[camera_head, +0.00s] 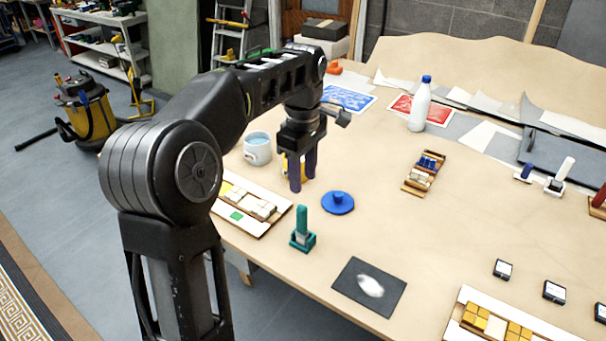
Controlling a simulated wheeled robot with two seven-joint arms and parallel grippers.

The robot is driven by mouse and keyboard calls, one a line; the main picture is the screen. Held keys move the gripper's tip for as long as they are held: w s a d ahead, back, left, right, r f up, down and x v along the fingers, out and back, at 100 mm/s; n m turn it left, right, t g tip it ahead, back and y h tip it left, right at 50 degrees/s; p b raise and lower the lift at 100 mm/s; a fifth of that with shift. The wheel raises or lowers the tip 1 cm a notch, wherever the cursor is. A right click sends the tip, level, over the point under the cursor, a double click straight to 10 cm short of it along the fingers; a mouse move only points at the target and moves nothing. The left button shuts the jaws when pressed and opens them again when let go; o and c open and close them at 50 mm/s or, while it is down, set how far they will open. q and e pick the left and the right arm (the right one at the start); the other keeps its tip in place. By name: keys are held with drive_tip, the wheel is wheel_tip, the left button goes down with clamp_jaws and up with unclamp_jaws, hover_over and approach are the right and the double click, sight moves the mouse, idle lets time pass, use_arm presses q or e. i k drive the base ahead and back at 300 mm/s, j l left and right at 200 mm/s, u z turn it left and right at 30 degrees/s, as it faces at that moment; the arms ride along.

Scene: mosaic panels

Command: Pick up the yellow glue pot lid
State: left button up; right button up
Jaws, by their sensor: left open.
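A yellow object (284,168), probably the yellow glue pot lid, sits on the table right behind my left gripper's fingers, which hide most of it. My left gripper (303,184) points down with its two dark purple fingers apart. It is in front of the yellow object in this view; I cannot tell whether the fingers are around it or touching it. My right gripper is not in view.
A blue knobbed lid (338,203) lies just right of the fingers, and a pale pot (257,150) with blue contents stands to their left. A teal stamp-like tool (302,236) and a mosaic tray (270,221) are in front. A white bottle (419,106) stands farther back.

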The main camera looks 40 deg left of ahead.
sight(336, 202)
drive_tip(key=u, duration=1.25)
